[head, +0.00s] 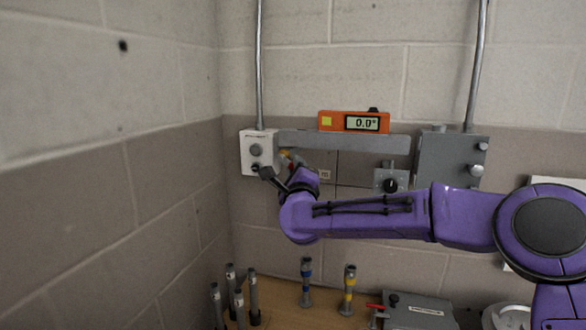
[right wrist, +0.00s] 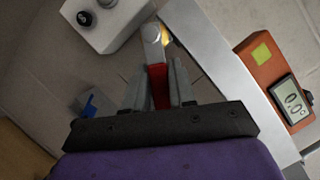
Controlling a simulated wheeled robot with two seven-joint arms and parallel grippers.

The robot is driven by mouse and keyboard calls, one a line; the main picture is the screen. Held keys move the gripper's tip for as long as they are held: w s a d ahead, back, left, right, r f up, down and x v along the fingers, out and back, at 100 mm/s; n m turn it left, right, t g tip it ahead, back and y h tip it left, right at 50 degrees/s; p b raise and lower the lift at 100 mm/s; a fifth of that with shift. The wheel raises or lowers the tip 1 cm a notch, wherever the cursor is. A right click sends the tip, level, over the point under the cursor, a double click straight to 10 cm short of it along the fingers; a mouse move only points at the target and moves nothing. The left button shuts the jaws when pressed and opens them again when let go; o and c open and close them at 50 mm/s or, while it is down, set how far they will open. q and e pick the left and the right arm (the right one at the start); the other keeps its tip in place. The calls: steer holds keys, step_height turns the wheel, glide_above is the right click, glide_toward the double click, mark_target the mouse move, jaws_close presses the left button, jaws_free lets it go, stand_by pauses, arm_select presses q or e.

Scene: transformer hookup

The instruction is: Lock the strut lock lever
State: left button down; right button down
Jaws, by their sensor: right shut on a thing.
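The strut lock lever, a red handle (right wrist: 158,84) on a light metal pivot, shows in the right wrist view beside the grey strut bar. My right gripper (right wrist: 159,82) is shut on the red handle, one finger on each side. In the head view my right gripper (head: 289,170) is partly hidden by its own wrist, below the left end of the strut bar (head: 345,143). A bit of red and yellow (head: 285,156) shows there, too small to make out fully. My left gripper is not in view.
An orange digital level (head: 353,121) reading 0.0° rests on the bar. A white knobbed box (head: 257,151) is on the left, a grey box (head: 450,158) on the right. Below, several dark-grey posts (head: 253,298) and two banded ones (head: 306,283) stand on the wooden table.

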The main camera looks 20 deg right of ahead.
steer(key=n+p, duration=0.1)
steer(key=r+n+g+y+p, duration=0.1)
steer(key=n+p, duration=0.1)
steer(key=r+n+p, duration=0.1)
steer(key=n+p, duration=0.1)
steer(key=shift+s+d+r+g, duration=0.2)
steer(key=shift+d+g, duration=0.05)
steer(key=shift+g, duration=0.05)
steer(key=shift+r+n+g+y+p, duration=0.1)
steer(key=shift+n+g+y+p, duration=0.25)
steer(key=shift+n+p, duration=0.75)
steer(key=c, duration=1)
jaws_free()
